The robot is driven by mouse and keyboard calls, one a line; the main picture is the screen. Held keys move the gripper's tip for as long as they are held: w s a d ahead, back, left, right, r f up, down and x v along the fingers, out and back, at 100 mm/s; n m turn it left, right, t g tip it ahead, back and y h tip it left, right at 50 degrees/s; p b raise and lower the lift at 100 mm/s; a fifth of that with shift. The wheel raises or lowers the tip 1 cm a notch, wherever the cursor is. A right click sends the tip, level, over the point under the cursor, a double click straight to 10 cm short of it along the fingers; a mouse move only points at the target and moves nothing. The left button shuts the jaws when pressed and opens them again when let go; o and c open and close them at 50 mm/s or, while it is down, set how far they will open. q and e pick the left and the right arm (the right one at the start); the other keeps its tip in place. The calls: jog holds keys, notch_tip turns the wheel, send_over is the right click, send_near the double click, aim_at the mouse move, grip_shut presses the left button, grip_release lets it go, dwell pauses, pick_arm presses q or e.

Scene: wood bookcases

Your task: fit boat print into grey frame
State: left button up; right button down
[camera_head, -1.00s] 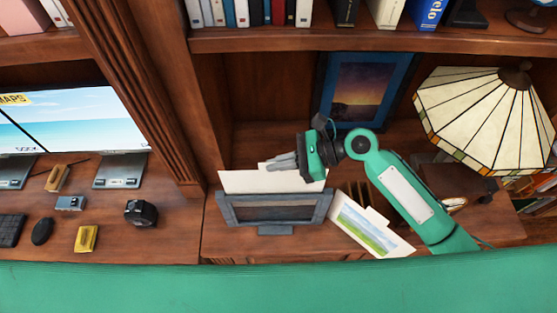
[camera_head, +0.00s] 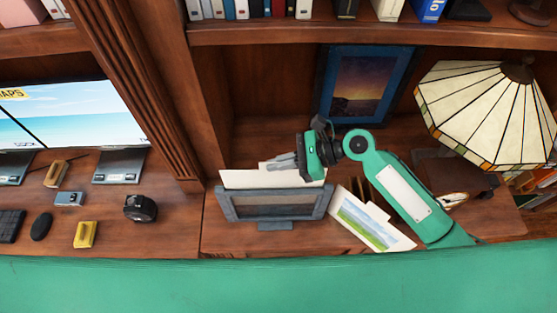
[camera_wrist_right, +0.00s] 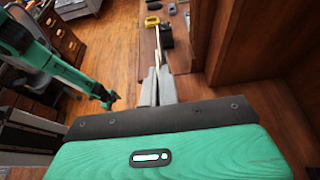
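The grey frame (camera_head: 228,208) stands upright on its foot on the desk in the head view. Its opening looks dark, with no picture showing. A white print (camera_head: 238,179), seen plain-faced, rises above the frame's top bar; its picture side is hidden, and I cannot tell whether its lower edge is in the frame or behind it. My right gripper (camera_head: 284,163) is shut on the print's upper edge, above the frame. In the right wrist view its fingers (camera_wrist_right: 157,88) pinch the thin print (camera_wrist_right: 157,48), seen edge-on. My left gripper (camera_wrist_right: 107,99) is small there, its fingers unclear.
A landscape print (camera_head: 368,222) leans to the right of the frame. A blue-framed picture (camera_head: 403,80) stands behind my right arm. A stained-glass lamp (camera_head: 480,105) is at the right. A black tape dispenser (camera_head: 140,208) and a yellow object (camera_head: 86,234) lie left, beyond the bookcase post.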

jog(key=shift+f+b, duration=1.9)
jog(key=shift+f, duration=3.15)
jog(key=c, duration=1.6)
grip_release()
jog(key=shift+d, duration=0.1)
jog(key=shift+d+r, duration=0.1)
jog(key=shift+d, duration=0.2)
jog(key=b, duration=0.5)
send_near(281, 183)
jog(key=v, duration=0.3)
